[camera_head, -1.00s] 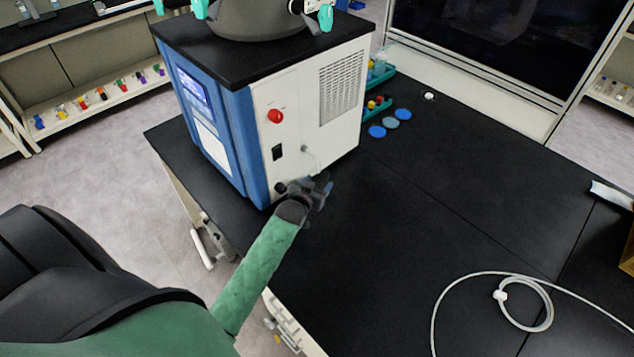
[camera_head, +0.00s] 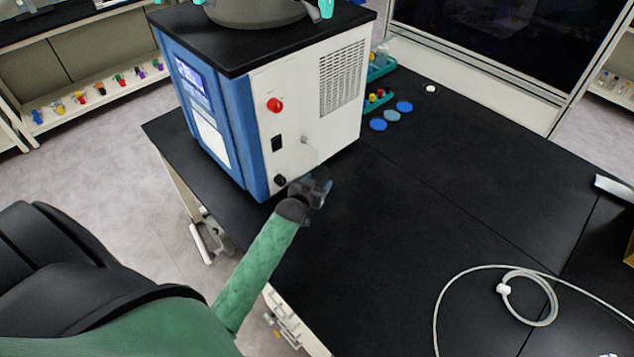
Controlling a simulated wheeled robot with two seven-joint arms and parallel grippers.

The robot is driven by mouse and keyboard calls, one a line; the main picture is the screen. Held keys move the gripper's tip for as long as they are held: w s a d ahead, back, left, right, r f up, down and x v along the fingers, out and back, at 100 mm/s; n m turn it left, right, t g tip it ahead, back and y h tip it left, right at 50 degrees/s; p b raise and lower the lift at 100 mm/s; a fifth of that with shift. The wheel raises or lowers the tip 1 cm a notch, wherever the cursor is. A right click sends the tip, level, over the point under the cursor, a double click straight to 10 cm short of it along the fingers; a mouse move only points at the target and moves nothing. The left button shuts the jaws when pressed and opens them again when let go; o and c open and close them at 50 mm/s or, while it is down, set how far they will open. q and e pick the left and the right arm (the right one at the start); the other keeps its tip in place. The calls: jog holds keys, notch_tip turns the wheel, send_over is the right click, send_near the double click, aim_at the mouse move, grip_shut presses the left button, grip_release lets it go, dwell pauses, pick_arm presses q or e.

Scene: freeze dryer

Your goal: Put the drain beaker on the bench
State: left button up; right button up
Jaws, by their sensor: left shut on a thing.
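My left gripper (camera_head: 318,188) is low beside the side panel of the freeze dryer (camera_head: 310,100), over the black bench (camera_head: 400,210). It is shut on a small clear thing, which I take to be the drain beaker (camera_head: 326,186); the fingers hide most of it. I cannot tell whether the beaker touches the bench. A black knob (camera_head: 280,180) and a small drain fitting (camera_head: 305,140) on the panel are close to the gripper. My right gripper is not in view.
A coiled white hose (camera_head: 530,298) lies on the bench at the lower right. Blue discs (camera_head: 404,106) and a green rack (camera_head: 380,98) are behind the dryer. The bench between the gripper and the hose is clear.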

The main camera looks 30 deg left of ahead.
pick_arm(q)
jog(key=shift+f, duration=0.45)
jog(key=o, duration=1.2)
